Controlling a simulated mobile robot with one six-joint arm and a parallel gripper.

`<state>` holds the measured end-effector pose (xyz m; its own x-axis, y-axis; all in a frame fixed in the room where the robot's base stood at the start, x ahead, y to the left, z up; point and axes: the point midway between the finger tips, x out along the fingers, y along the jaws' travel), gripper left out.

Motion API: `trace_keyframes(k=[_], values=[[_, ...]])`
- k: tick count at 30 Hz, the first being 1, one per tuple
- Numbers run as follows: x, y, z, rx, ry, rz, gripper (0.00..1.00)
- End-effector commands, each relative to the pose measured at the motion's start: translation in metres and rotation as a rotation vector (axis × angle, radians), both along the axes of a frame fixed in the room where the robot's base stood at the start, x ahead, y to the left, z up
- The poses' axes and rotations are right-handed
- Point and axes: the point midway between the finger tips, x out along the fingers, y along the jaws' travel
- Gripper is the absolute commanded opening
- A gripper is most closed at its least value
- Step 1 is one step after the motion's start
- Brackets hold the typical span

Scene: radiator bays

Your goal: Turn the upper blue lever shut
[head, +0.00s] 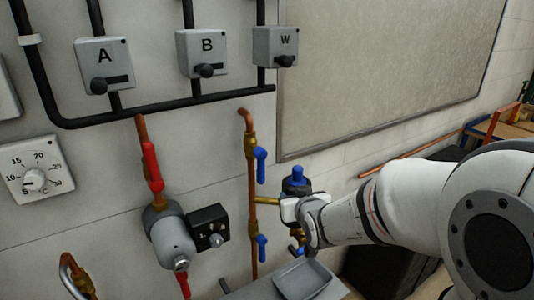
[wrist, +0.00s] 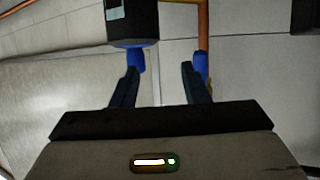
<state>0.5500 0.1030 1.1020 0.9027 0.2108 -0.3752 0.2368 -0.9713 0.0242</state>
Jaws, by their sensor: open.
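The upper blue lever (head: 260,165) sits on a brass valve on the vertical copper pipe and points down alongside the pipe. It also shows in the wrist view (wrist: 203,66), just beyond the tip of the finger on the right. My gripper (head: 289,208) is at the right of the pipe, lower than this lever, beside the black device with a blue cap (head: 297,174). In the wrist view my gripper (wrist: 158,76) has its fingers apart with nothing between them. The fingertips are hard to make out in the head view. Whether a finger touches the lever I cannot tell.
A lower blue lever (head: 262,247) hangs on the same pipe (head: 254,215). The blue cap (wrist: 136,59) is close to the left finger in the wrist view. A grey tray (head: 303,279) lies below. A large framed board (head: 370,70) covers the wall above right.

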Motion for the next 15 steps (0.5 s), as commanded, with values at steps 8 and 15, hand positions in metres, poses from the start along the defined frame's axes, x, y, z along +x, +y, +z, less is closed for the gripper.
trace_keyframes(k=[8, 15], values=[[0.028, 0.054, 0.027, 0.113, -0.289, 0.131, 0.41], [0.037, 0.068, 0.035, 0.145, -0.357, 0.160, 0.41]])
